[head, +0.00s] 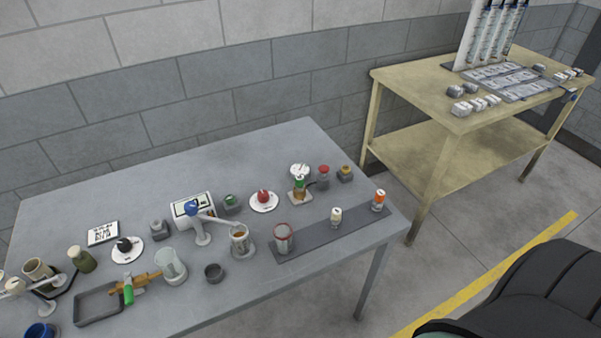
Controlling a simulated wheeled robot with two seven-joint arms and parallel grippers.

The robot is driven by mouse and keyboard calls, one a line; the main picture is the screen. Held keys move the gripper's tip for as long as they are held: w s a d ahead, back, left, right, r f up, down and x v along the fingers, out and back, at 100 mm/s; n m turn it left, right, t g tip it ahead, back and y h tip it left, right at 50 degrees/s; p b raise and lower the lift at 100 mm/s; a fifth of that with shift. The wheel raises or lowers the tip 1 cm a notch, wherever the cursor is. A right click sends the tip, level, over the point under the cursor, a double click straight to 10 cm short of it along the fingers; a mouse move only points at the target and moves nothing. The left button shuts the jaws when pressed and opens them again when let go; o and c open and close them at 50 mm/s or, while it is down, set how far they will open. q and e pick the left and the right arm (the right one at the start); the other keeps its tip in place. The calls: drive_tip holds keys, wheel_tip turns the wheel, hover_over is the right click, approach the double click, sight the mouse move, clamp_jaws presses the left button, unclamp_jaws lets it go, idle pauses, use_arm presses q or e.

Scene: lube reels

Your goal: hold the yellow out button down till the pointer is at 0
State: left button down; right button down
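A small dark box with a yellow button (345,168) on top stands near the right back edge of the grey table. Next to it on the left is a similar box with a red button (323,170). A round white dial (299,171) stands left of these boxes, above a green and brown fitting. Its pointer is too small to read. Another white disc with a red knob (263,200) lies further left. Neither of my grippers is in view, and nothing touches the yellow button.
A yellowish bench (425,95) stands behind right. The table's back left is clear.

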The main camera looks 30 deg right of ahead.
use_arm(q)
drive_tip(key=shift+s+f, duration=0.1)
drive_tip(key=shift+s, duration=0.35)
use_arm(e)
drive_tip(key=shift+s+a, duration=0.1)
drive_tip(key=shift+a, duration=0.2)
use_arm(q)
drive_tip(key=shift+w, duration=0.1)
